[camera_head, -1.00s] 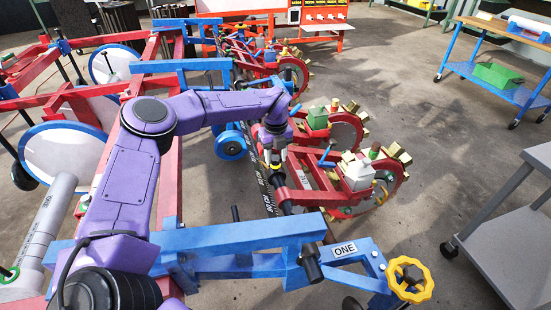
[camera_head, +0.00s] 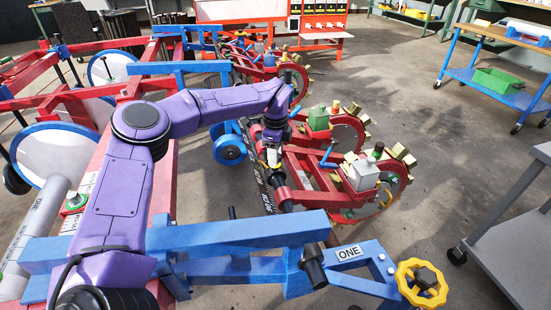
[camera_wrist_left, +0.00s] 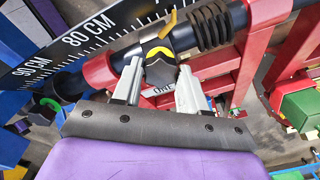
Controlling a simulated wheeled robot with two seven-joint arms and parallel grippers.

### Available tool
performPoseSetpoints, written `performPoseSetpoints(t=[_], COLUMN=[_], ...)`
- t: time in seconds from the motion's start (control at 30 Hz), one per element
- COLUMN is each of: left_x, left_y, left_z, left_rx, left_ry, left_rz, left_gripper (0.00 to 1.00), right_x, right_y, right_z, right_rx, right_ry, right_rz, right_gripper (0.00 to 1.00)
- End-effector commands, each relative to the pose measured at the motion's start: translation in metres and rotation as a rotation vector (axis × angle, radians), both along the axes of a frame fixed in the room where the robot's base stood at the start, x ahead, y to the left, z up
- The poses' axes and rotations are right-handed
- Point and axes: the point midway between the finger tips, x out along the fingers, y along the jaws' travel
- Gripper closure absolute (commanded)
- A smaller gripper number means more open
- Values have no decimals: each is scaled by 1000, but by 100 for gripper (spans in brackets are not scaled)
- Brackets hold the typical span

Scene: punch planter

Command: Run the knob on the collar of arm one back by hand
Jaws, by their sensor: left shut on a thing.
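In the head view my left gripper (camera_head: 272,156) reaches down to the bar beside the nearest red arm (camera_head: 305,178); the knob is too small to make out there. My right gripper is in neither view.
A black scale marked in centimetres (camera_wrist_left: 75,45) runs along the bar. A coiled spring (camera_wrist_left: 208,27) lies just right of the knob. Blue beams with a ONE plate (camera_head: 349,252) and a yellow handwheel (camera_head: 422,283) stand in front. A grey cart (camera_head: 510,240) is at right, with open floor between.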

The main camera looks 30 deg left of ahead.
Motion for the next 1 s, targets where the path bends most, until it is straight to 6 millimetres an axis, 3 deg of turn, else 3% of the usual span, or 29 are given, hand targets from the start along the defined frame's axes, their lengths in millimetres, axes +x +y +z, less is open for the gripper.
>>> performPoseSetpoints(t=[0.4, 0.97, 1.0], left_x=[2, 2, 2], left_y=[1, 1, 1], left_z=[2, 3, 3], left_rx=[1, 0, 0], left_ry=[-9, -8, -8], left_rz=[193, 223, 223], left_gripper=[88, 88, 51], right_x=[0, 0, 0], right_y=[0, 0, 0], right_z=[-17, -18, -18], right_rx=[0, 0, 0], right_ry=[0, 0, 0], right_rz=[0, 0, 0], right_gripper=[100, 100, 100])
